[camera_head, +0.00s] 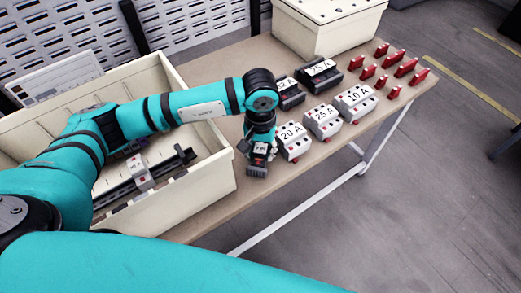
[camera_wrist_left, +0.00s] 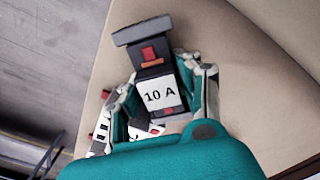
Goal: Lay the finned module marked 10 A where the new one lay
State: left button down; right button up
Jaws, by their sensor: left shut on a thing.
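My left gripper (camera_head: 258,150) is shut on a dark finned module (camera_head: 257,170) with a white label. In the left wrist view the label of the held module (camera_wrist_left: 152,58) reads 10 A, and a red part shows on its dark body. The fingers (camera_wrist_left: 162,88) close on both its sides. It is over the table's front part, between the open cream enclosure and the white module marked 20 A (camera_head: 293,143); whether it touches the table I cannot tell. My right gripper is not in view.
White modules marked 25 A (camera_head: 323,121) and 10 A (camera_head: 356,103) stand in line on the table (camera_head: 215,68). Dark modules (camera_head: 319,75) (camera_head: 289,95) and several red pieces (camera_head: 382,50) lie behind and right. The open cream enclosure (camera_head: 215,180) holds a rail with a module (camera_head: 140,172).

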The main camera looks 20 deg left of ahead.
pick_arm(q)
jog(key=c, duration=0.8)
grip_release()
notch_tip(320, 180, up, 12)
